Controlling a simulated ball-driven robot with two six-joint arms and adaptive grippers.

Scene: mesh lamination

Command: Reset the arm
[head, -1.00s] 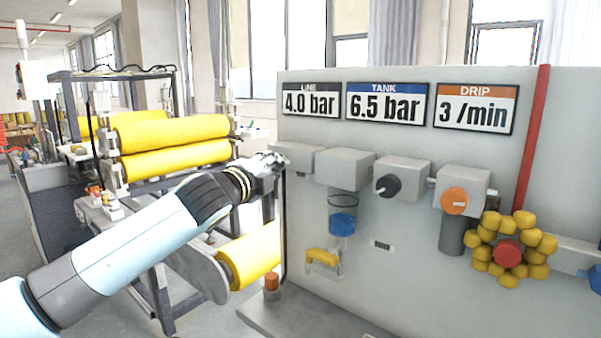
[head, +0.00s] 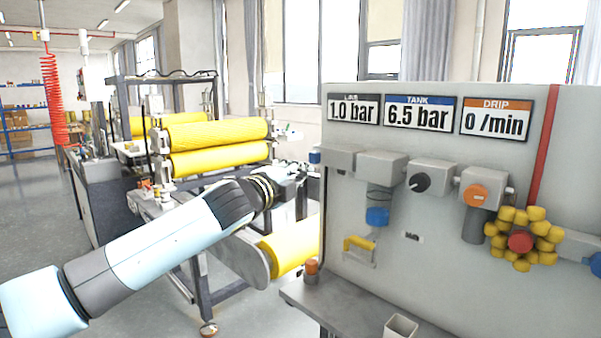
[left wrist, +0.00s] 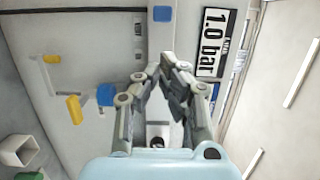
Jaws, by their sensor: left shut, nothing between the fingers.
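My left arm comes in from the left in the head view, and its gripper (head: 295,170) is beside the left edge of the grey panel (head: 450,280). In the left wrist view the gripper (left wrist: 164,78) has its fingers drawn together with nothing between them, in front of the panel face. A blue knob (head: 314,157) at the panel's left end is close to the gripper; whether they touch is unclear. My right gripper is not in view.
The panel bears a LINE display (head: 353,108) at 1.0 bar, a TANK display (head: 418,114) at 6.5 bar and a DRIP display (head: 495,120) at 0 /min. A black knob (head: 420,183), orange knob (head: 476,196) and yellow-lobed wheel (head: 522,240) protrude. Yellow rollers (head: 215,135) stand behind the arm.

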